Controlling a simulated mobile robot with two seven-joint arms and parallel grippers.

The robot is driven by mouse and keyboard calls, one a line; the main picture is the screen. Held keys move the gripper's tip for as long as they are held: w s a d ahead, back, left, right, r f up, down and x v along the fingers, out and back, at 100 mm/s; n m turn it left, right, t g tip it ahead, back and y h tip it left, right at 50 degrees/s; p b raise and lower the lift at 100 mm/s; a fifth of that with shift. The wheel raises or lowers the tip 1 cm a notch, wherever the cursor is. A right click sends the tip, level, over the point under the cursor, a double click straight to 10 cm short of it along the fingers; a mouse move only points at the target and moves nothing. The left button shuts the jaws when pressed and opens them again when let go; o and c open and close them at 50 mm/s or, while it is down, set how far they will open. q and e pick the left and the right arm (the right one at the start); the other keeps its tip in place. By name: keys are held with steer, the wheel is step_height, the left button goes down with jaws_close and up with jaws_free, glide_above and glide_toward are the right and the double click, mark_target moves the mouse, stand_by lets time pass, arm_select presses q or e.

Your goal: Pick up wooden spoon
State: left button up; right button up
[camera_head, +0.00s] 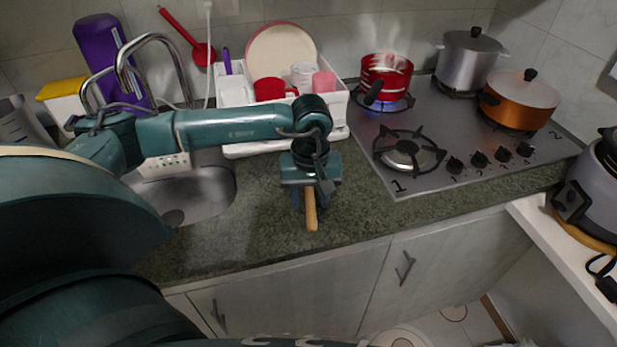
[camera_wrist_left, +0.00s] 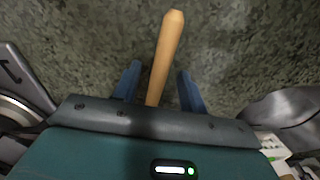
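The wooden spoon (camera_head: 311,212) is on the dark green countertop, with its light wooden handle pointing toward the front edge. In the left wrist view the handle (camera_wrist_left: 164,58) runs up between two blue fingers. My left gripper (camera_head: 310,203) is above the spoon, pointing down. In the left wrist view the left gripper (camera_wrist_left: 158,85) is open, with a gap on both sides of the handle. The rest of the spoon is hidden under the gripper body. My right gripper is not in either view.
The stove (camera_head: 440,120) is to the right, with a steaming red pot (camera_head: 387,72) over a blue flame. A white dish rack (camera_head: 238,92) stands behind my arm, and the sink (camera_head: 195,190) is to the left. The counter around the spoon is clear.

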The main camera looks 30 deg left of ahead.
arm_select(q)
jaws_close()
steer(key=shift+r, duration=0.1)
